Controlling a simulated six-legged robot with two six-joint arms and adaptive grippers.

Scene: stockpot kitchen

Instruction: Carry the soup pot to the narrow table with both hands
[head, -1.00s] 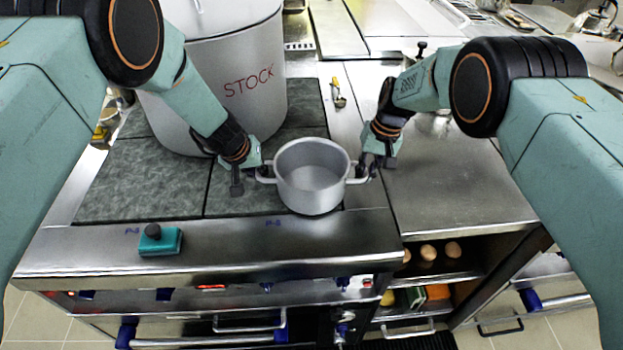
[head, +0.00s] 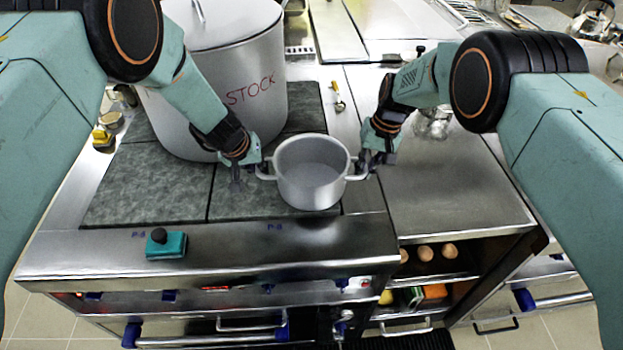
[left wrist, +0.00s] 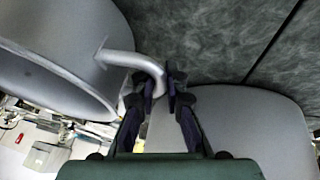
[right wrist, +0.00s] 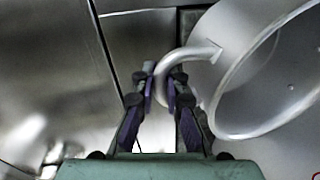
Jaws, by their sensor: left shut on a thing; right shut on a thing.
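The soup pot (head: 312,190) is a small, open, grey metal pot with a loop handle on each side. In the head view it is upright over the front right of the dark stove plates; I cannot tell whether it touches them. My left gripper (head: 254,172) is shut on its left handle, which also shows in the left wrist view (left wrist: 133,60). My right gripper (head: 366,168) is shut on its right handle, seen in the right wrist view (right wrist: 180,58). The pot looks empty. I cannot make out which surface is the narrow table.
A large stockpot (head: 215,75) marked STOCK stands behind my left gripper, close to it. A teal block with a black knob (head: 166,245) lies on the stove's front ledge. A bare steel counter (head: 440,190) is to the right, with eggs (head: 425,252) on a shelf below.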

